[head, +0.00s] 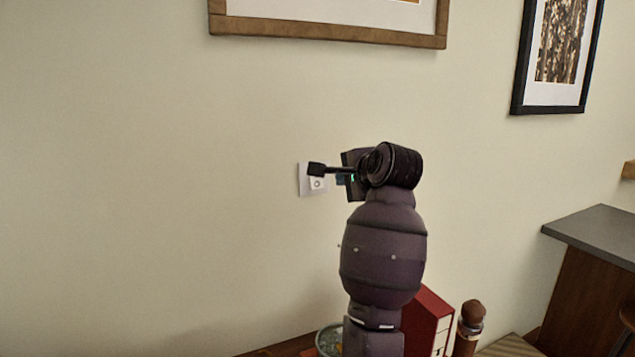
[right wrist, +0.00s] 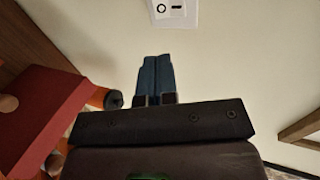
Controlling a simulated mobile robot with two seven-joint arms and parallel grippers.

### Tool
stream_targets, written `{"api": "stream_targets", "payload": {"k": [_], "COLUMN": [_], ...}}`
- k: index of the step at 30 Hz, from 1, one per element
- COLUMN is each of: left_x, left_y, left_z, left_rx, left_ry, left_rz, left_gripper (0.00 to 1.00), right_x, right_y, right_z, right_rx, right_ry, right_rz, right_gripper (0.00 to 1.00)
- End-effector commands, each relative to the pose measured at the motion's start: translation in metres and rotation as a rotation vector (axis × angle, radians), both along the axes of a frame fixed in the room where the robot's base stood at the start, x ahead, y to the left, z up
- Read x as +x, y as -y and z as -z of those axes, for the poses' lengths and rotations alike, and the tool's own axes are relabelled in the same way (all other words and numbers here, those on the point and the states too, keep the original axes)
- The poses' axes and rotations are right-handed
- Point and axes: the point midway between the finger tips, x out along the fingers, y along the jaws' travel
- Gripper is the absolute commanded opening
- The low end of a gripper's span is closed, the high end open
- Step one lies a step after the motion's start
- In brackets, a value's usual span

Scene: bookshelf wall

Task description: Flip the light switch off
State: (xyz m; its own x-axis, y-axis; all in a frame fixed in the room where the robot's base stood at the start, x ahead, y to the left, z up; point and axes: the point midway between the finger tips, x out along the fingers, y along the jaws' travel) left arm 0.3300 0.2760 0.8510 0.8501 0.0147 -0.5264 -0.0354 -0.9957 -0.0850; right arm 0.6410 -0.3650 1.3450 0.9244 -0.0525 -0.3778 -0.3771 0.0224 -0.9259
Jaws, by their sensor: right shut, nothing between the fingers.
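The light switch (head: 314,185) is a white plate on the pale wall, near the middle of the head view. It shows a round part and is partly covered by a dark piece of my right wrist. In the right wrist view, the switch plate (right wrist: 176,22) is at the top edge, cut off, with a round part and a dark slot. My right gripper (head: 341,180) is close to the plate at its right in the head view. In the right wrist view its blue fingers (right wrist: 155,60) are shut and empty, pointing toward the plate with a visible gap. My left gripper is out of view.
A red and white box (head: 428,322) and a brown wooden figure (head: 470,320) stand low, behind and right of my arm. A wooden picture frame (head: 330,30) hangs above. A dark-topped counter (head: 598,230) is at the right. The wall left of the switch is clear.

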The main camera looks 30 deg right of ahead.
Motion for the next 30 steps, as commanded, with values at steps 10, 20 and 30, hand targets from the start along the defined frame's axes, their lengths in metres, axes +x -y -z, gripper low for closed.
{"api": "stream_targets", "payload": {"k": [10, 20, 30], "left_x": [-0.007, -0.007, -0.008], "left_y": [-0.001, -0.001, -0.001], "left_z": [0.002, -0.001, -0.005], "left_rx": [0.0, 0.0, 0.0], "left_ry": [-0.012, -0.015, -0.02], "left_rz": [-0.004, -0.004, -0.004], "left_gripper": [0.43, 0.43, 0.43], "right_x": [-0.001, 0.031, 0.083], "right_y": [0.0, 0.001, 0.004], "right_z": [0.0, 0.013, 0.034], "right_rx": [0.0, 0.0, 0.0], "right_ry": [-0.001, -0.004, -0.003], "right_rz": [0.0, -0.001, -0.001], "right_gripper": [0.0, 0.0, 0.0]}}
